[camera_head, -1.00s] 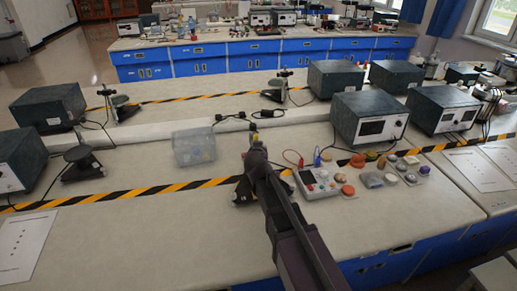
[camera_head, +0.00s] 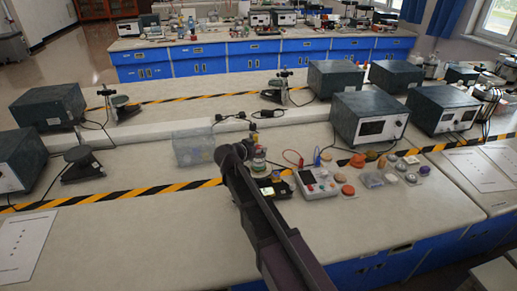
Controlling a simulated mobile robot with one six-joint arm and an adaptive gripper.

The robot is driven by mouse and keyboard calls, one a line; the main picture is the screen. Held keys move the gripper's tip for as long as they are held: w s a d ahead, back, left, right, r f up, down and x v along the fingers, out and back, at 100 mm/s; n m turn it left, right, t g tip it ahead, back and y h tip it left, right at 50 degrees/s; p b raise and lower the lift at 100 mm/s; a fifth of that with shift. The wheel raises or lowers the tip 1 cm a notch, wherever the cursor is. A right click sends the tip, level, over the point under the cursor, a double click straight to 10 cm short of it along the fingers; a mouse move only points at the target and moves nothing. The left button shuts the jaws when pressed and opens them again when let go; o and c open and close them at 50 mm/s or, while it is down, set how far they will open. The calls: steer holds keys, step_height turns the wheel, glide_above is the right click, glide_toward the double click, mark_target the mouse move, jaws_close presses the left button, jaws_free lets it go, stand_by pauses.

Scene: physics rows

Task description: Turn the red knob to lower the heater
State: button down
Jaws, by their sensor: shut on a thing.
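My gripper (camera_head: 240,150) is at the end of my dark arm, in the middle of the bench. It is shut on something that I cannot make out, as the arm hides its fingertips. Just right of it stands a small stack, partly covered by my arm. I cannot tell for sure which part is the heater or the red knob. A separate round red-orange piece (camera_head: 348,190) lies farther right.
A clear plastic bin (camera_head: 192,148) stands left of my gripper. A white meter box (camera_head: 317,183) is right of the stack, with several small pieces beyond it. A dark instrument (camera_head: 369,117) stands behind. The bench is free at front left.

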steer(key=shift+m+g+h, duration=1.2)
steer(key=shift+m+h, duration=0.1)
steer(key=shift+m, duration=0.2)
steer(key=shift+f, duration=0.1)
steer(key=shift+c, duration=1.7)
jaws_free()
steer(key=shift+d, duration=0.1)
steer(key=shift+n+t+y, duration=0.3)
steer(key=shift+n, duration=0.1)
steer(key=shift+s+n+t+y, duration=0.1)
steer(key=shift+n+t+y, duration=1)
steer(key=shift+n+y, duration=0.4)
steer(key=shift+n+t+y, duration=0.8)
steer(key=shift+n+y, duration=1.5)
steer(key=shift+y, duration=0.2)
steer(key=shift+n+y, duration=0.8)
steer(key=shift+y, duration=0.1)
steer(key=shift+n+y, duration=1.5)
steer(key=shift+y, duration=0.3)
